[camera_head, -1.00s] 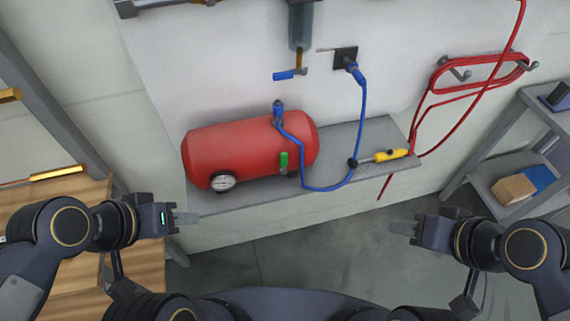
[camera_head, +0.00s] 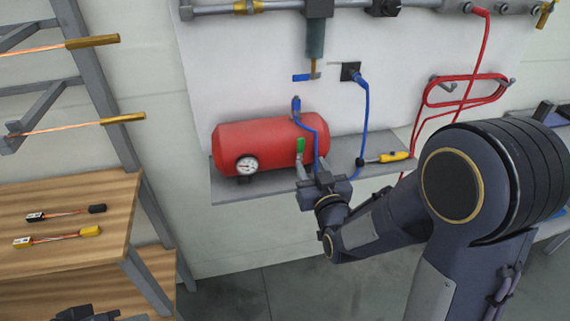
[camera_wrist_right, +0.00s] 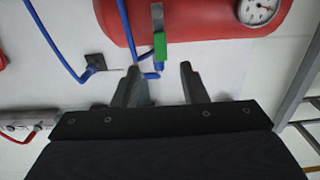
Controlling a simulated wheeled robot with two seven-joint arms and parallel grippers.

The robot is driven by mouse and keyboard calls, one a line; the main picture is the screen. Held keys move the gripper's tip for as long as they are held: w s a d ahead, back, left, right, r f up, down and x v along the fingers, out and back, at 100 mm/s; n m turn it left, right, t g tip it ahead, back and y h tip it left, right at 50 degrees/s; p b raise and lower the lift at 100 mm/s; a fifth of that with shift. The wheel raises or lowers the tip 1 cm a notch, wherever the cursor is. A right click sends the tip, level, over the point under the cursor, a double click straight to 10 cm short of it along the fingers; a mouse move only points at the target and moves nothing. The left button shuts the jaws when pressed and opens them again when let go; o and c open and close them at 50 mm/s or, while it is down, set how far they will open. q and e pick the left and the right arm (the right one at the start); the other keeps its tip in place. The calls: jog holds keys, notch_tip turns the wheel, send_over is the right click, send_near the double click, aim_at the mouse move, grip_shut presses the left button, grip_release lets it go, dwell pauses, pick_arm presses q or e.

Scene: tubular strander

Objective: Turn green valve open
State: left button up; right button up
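The green valve (camera_head: 300,146) is a small green lever at the front right end of the red tank (camera_head: 262,143). The right wrist view also shows the green valve (camera_wrist_right: 160,45), with a metal strip adjoining it. My right gripper (camera_head: 311,168) is just below and in front of the valve. In the wrist view, my right gripper (camera_wrist_right: 159,66) has its fingers apart and empty, with the green lever just beyond the gap between the tips; I see no contact. My left gripper (camera_head: 88,315) shows only partly at the bottom left edge, its fingers unclear.
The tank stands on a grey wall shelf (camera_head: 235,193) with a gauge (camera_head: 247,165). A blue hose (camera_head: 365,115) hangs close to the valve's right, and a yellow-handled tool (camera_head: 393,156) lies further right. A wooden table (camera_head: 60,215) stands at the left.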

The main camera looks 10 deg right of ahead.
aim_at(301, 145)
jog(key=w, duration=0.4)
jog(key=w+p, duration=0.1)
jog(key=w, duration=0.3)
jog(key=shift+a, duration=0.2)
jog(key=shift+s, duration=0.1)
grip_shut()
